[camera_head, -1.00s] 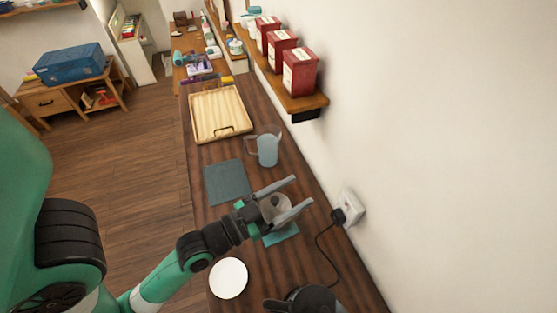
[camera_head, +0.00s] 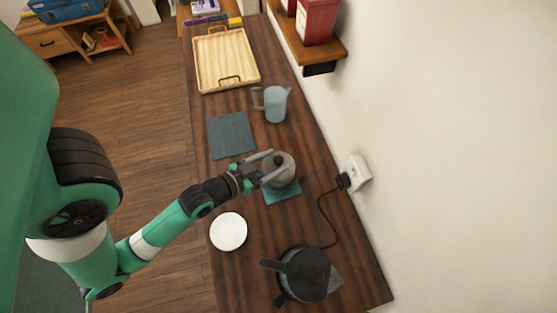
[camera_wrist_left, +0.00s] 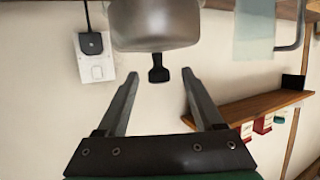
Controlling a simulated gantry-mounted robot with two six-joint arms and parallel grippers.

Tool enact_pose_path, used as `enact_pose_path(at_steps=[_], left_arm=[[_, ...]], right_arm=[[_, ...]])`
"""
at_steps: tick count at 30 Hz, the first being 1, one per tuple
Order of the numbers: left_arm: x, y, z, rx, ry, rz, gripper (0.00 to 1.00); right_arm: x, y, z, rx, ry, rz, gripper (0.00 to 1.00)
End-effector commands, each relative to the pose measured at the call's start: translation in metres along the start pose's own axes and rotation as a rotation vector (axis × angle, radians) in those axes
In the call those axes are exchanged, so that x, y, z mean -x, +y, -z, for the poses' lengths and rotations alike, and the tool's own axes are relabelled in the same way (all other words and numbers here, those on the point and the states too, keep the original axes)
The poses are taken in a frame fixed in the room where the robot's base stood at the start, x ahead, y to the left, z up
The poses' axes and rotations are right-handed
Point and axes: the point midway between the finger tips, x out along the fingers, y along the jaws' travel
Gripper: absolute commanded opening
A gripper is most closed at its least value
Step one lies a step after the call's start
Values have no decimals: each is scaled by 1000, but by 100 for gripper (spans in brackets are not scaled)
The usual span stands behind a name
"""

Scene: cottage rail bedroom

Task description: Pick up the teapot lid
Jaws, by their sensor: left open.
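The grey teapot (camera_head: 284,178) stands on a teal cloth (camera_head: 283,195) on the wooden counter. Its lid (camera_head: 279,160) is on top, with a dark knob. My left gripper (camera_head: 271,165) is open at the lid, with its fingers on either side in the head view. In the left wrist view, which is upside down, the teapot (camera_wrist_left: 155,25) is at the top and the lid knob (camera_wrist_left: 158,74) appears between the open fingertips (camera_wrist_left: 161,76), with visible gaps on both sides. I cannot tell the exact depth of the knob. My right gripper is not in view.
A black kettle (camera_head: 305,275) and a white plate (camera_head: 228,232) stand nearer. A blue-grey pitcher (camera_head: 275,104), dark mat (camera_head: 231,135) and wooden tray (camera_head: 205,60) lie farther along. A socket (camera_head: 358,173) with a cord and a shelf (camera_head: 322,50) are on the right wall.

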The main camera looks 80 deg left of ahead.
Motion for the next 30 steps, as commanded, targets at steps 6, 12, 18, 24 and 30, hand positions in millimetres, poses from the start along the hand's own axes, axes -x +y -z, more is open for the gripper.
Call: enact_pose_path(at_steps=[6,12,18,24,30], left_arm=[[-17,1,0,-3,1,-1,68],[-48,2,-2,-1,0,0,68],[-52,2,-3,-1,0,0,68],[-52,2,-3,-1,-1,0,43],[-52,2,-3,-1,-1,0,7]], right_arm=[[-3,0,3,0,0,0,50],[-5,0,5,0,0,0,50],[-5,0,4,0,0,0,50],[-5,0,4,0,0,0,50],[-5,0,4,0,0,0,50]])
